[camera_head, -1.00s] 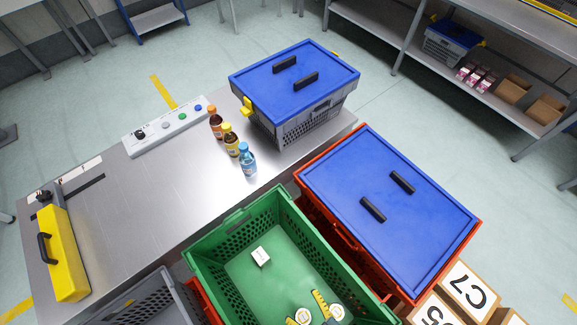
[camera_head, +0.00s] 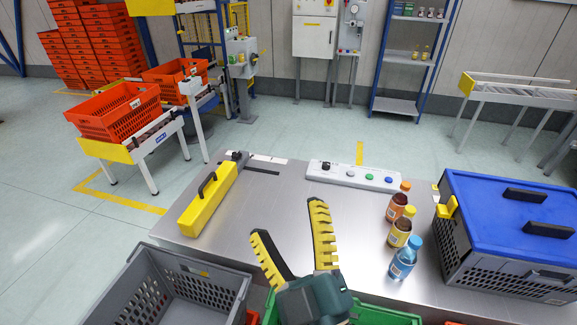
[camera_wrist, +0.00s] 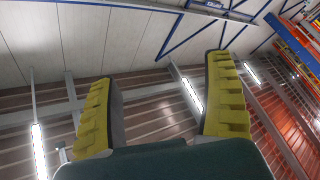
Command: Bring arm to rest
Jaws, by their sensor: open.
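My gripper (camera_head: 290,222) is open and empty, in the lower middle of the head view. Its yellow ridged fingers point up the picture, in front of the metal table (camera_head: 270,205). In the wrist view my gripper (camera_wrist: 163,95) shows both fingers wide apart with nothing between them.
A green crate (camera_head: 390,316) and an empty grey crate (camera_head: 195,270) are at the near edge. Orange totes (camera_head: 115,112) stand at left.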

